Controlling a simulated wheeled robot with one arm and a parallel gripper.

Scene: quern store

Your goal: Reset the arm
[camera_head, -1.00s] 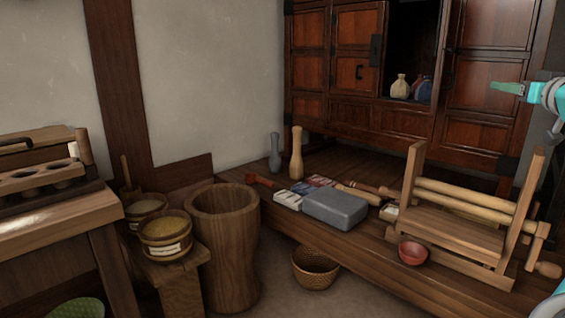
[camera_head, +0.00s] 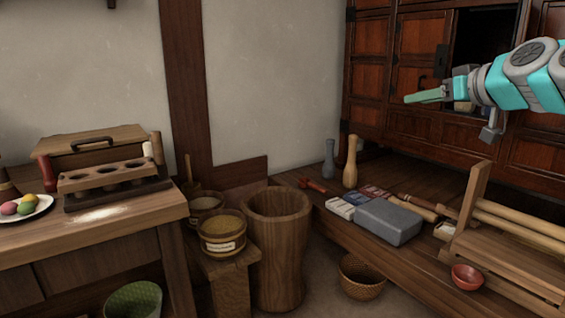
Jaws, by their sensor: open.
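My gripper (camera_head: 425,97) is at the upper right, with its green fingers pointing left. It is raised in front of the dark red wooden cabinet (camera_head: 374,75) and above the low wooden platform (camera_head: 335,222). Nothing shows between its fingers, and it appears apart from everything around it. Part of my arm covers the cabinet's open compartment and most of the small bags in it.
A workbench (camera_head: 95,226) with a mould rack (camera_head: 115,177) stands left.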

